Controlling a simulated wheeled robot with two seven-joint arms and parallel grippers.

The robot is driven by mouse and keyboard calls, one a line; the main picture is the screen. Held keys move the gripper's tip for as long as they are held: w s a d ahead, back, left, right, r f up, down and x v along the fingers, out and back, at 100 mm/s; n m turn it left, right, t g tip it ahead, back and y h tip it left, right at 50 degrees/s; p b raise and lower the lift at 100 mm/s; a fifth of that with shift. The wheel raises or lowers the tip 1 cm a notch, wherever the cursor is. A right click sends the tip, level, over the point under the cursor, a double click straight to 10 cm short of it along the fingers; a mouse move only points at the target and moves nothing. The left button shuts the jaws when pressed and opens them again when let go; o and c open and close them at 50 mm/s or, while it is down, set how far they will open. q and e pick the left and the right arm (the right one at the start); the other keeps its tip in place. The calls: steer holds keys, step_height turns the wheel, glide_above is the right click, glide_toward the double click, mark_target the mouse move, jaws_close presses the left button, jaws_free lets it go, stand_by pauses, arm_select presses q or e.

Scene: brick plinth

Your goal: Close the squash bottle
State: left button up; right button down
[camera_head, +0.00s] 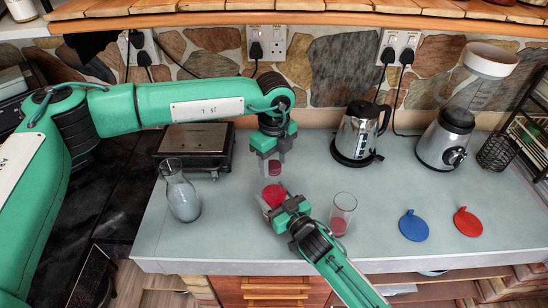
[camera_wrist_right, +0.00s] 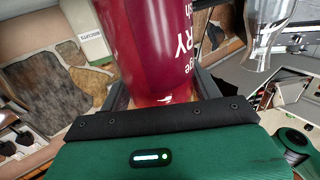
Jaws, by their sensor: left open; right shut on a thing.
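The squash bottle is dark red with white lettering. In the right wrist view the bottle (camera_wrist_right: 150,40) stands between my right gripper's fingers (camera_wrist_right: 162,92), which are shut on it. In the head view the bottle (camera_head: 272,194) is near the middle of the counter, partly hidden by my right gripper (camera_head: 279,208). My left gripper (camera_head: 271,163) points down just above the bottle, with its jaws open. A small pinkish-red piece (camera_head: 274,168), perhaps the cap, shows at its fingertips. I cannot tell whether this piece touches the bottle.
A glass (camera_head: 342,212) with red liquid stands close right of the bottle. A glass carafe (camera_head: 181,193) and a contact grill (camera_head: 195,146) are left. A kettle (camera_head: 357,134) and a blender (camera_head: 446,135) stand behind right. Blue (camera_head: 413,226) and red (camera_head: 467,222) discs lie on the right counter.

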arm_select(q)
steer(key=c, duration=1)
steer(key=m, duration=3.7)
steer(key=shift+m, duration=0.4)
steer(key=m, duration=0.6)
steer(key=o, duration=1.1)
steer(key=shift+f, duration=0.1)
steer(key=shift+o, duration=0.2)
